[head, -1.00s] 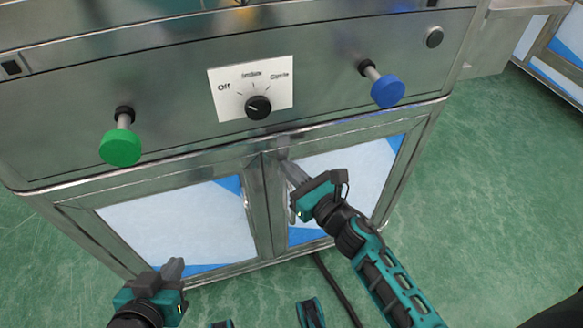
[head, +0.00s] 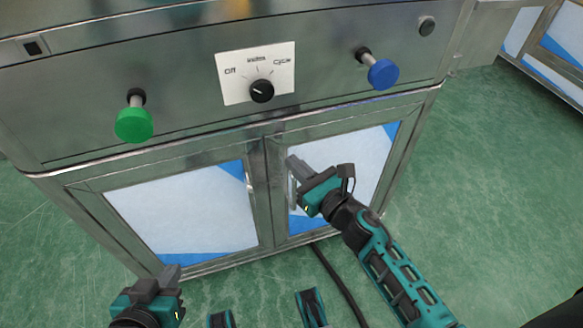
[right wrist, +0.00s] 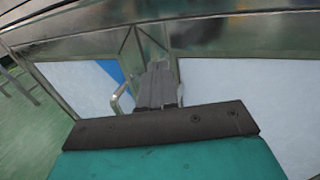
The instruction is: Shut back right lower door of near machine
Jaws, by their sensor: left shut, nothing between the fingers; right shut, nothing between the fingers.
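The near machine (head: 190,110) is a steel cabinet with two lower doors facing me. The lower right door (head: 345,160), a steel frame with a white and blue panel, looks flush with its frame. The lower left door (head: 185,210) also looks flush. My right gripper (head: 293,163) is shut and empty, its fingertips at the right door's inner edge near its bar handle. In the right wrist view the shut fingers (right wrist: 158,85) point at the door frame, beside a handle (right wrist: 120,98); contact is unclear. My left gripper (head: 172,272) is shut and empty, low in front of the left door.
Above the doors are a green knob (head: 133,122), a blue knob (head: 382,73) and a rotary dial (head: 261,91). A dark cable (head: 340,285) runs on the green floor. Open floor (head: 480,190) lies to the right.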

